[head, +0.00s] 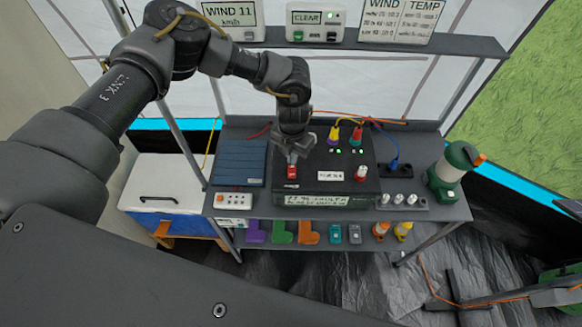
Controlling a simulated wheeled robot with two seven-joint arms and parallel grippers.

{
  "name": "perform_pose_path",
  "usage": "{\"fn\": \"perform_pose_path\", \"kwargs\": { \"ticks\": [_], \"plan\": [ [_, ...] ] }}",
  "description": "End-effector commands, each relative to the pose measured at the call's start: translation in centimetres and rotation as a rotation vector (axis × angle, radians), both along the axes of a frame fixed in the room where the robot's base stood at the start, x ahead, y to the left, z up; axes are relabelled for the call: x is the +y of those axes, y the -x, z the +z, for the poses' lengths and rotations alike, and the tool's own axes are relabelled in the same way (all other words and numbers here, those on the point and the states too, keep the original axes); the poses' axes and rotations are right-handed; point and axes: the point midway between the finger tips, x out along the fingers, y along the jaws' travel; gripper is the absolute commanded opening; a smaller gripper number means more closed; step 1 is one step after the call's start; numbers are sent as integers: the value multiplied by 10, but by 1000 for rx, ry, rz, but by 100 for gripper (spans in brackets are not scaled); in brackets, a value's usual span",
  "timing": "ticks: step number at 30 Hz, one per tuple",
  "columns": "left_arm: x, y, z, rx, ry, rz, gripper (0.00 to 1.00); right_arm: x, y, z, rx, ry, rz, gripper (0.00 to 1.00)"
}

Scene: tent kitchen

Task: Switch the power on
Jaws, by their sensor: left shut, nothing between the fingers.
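A black power box (345,185) with a white label stands on the grey shelf. A red switch (292,172) is at the left of its top, and a red-and-white knob or switch (361,173) is at the right. My left gripper (292,157) is shut and empty, pointing down just above or at the left red switch. I cannot tell whether it touches the switch. Yellow and red plugs sit in the box's back, with small green lights lit near them. My right gripper is not in view.
A blue panel (238,164) and a small white button box (233,201) lie left of the power box. A blue plug (394,164), a strip of knobs (402,201) and a green lantern (452,172) stand right. An upper shelf (400,44) holds display units. A white cooler (165,185) is at left.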

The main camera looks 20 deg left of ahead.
Motion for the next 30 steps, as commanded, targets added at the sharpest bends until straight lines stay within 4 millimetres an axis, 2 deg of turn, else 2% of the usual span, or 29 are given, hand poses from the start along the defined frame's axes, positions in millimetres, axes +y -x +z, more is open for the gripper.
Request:
{"fn": "perform_pose_path", "kwargs": {
  "ticks": [1, 14, 30],
  "plan": [
    [0, 0, 8, 0, 0, 0, 0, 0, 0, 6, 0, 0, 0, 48],
    [0, 0, 43, -1, 0, 0, 0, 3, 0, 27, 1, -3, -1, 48],
    [0, 0, 44, -1, 0, 0, 0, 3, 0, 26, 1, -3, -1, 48]
  ]
}}
